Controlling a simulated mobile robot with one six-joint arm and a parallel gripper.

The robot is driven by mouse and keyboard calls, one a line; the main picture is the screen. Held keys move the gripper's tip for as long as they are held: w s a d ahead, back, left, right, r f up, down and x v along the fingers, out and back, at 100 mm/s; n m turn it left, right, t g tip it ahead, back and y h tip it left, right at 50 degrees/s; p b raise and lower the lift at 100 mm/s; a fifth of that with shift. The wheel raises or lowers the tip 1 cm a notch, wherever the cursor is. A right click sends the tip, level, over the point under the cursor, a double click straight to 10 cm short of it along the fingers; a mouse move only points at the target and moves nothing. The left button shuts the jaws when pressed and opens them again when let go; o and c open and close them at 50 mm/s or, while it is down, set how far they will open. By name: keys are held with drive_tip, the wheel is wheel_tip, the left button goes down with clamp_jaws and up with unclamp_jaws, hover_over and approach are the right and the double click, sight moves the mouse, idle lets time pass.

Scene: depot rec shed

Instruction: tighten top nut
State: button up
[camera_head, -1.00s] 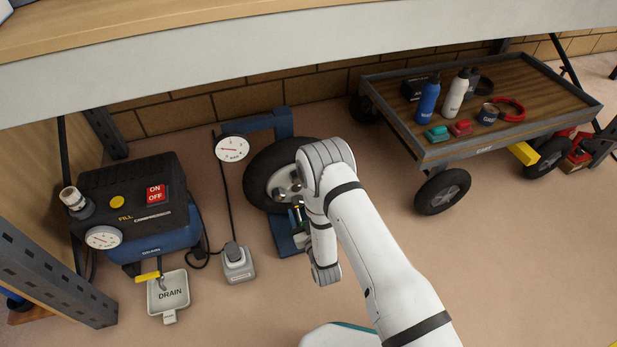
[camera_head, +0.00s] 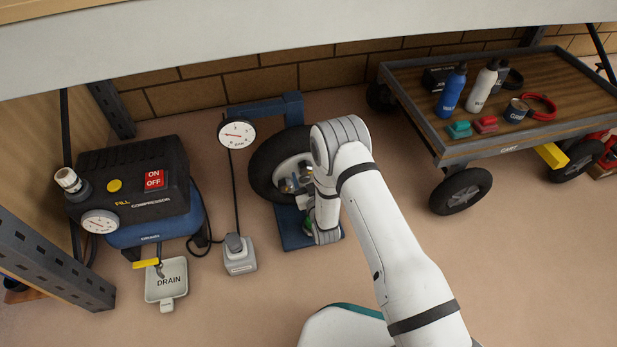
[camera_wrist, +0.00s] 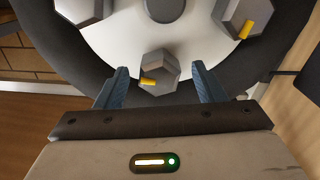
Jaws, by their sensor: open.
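The wheel (camera_head: 269,165), a black tyre on a pale rim, stands upright in a blue stand (camera_head: 292,102). My arm hides its right part in the head view. In the wrist view the rim (camera_wrist: 105,38) carries grey hex nuts with yellow marks. One nut (camera_wrist: 160,66) lies between the fingers of my gripper (camera_wrist: 161,71), which is open, with a gap showing on both sides. Another nut (camera_wrist: 243,14) is at upper right and a third (camera_wrist: 84,10) at upper left. I cannot tell which nut is the top one.
A compressor (camera_head: 137,190) with a gauge stands left, with a drain tray (camera_head: 166,283) before it. A round dial (camera_head: 237,133) and a grey box (camera_head: 240,256) are left of the wheel. A loaded cart (camera_head: 490,150) stands right. Floor at lower right is clear.

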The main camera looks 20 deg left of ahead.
drive_tip(key=shift+c, duration=0.2)
drive_tip(key=c, duration=0.9)
drive_tip(key=shift+c, duration=0.2)
drive_tip(key=m, duration=0.3)
drive_tip(key=shift+a+m+b, duration=0.1)
drive_tip(key=shift+m+b, duration=0.2)
drive_tip(key=shift+m, duration=0.1)
drive_tip(key=m, duration=0.4)
drive_tip(key=shift+s+a+m+b, duration=0.1)
drive_tip(key=shift+m+b, duration=0.2)
drive_tip(key=shift+b, duration=0.05)
drive_tip(key=m, duration=0.4)
drive_tip(key=shift+a+b, duration=0.1)
drive_tip(key=shift+b, duration=0.25)
drive_tip(key=shift+s+r+m, duration=0.1)
drive_tip(key=shift+r+m, duration=0.05)
drive_tip(key=shift+m, duration=1.95)
